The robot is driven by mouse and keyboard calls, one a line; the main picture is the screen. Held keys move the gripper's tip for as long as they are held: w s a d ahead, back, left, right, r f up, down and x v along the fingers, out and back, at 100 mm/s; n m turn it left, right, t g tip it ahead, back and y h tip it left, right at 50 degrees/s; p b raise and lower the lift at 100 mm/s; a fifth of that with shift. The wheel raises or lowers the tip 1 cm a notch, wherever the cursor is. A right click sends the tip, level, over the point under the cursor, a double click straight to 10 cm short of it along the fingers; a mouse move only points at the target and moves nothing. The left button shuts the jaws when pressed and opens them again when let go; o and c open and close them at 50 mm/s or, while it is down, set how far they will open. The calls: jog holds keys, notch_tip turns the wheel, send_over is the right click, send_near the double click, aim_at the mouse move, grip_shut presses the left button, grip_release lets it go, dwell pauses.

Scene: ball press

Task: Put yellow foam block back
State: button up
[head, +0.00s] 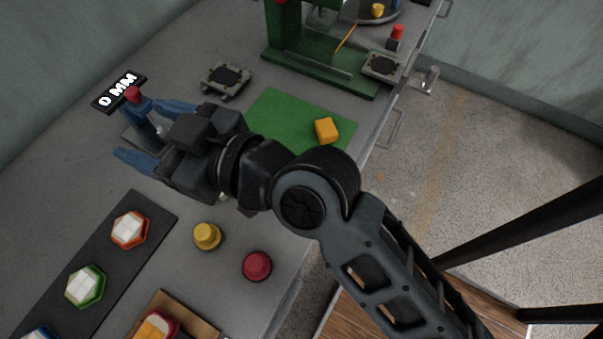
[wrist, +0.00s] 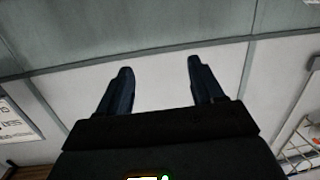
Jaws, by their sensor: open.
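A yellow-orange block (head: 326,130) sits on the green mat (head: 278,112) in the head view, just beyond my arm and near the mat's right corner. My gripper (head: 138,128) is open, its two blue fingers spread and pointing left, well to the left of the block. A blue post with a red top (head: 132,95) shows between and behind the fingers; I cannot tell whether they touch it. In the wrist view my open gripper (wrist: 160,66) has nothing between its fingers and faces a pale wall. The block is not in the wrist view.
A green press (head: 320,65) stands at the back. A black tray (head: 52,275) with coloured hexagonal pieces lies front left. A yellow knob (head: 207,236) and red knob (head: 257,265) stand near the front edge. A brown box (head: 195,328) with coloured pieces is at the bottom.

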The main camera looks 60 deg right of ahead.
jog(key=s+d+f+m+g+h, duration=0.15)
jog(key=s+f, duration=0.25)
jog(key=s, duration=0.4)
jog(key=s+d+f+m+h, duration=0.1)
jog(key=s+f+m, duration=0.1)
jog(key=s+f, duration=0.35)
jog(key=s+d+r, duration=0.1)
jog(key=s+d, duration=0.2)
jog(key=s, duration=0.4)
jog(key=s+d+r+n, duration=0.1)
jog(key=s+d, duration=0.2)
jog(key=s, duration=0.4)
jog(key=shift+d+r, duration=0.15)
jog(key=shift+r, duration=0.25)
jog(key=shift+n+y, duration=0.25)
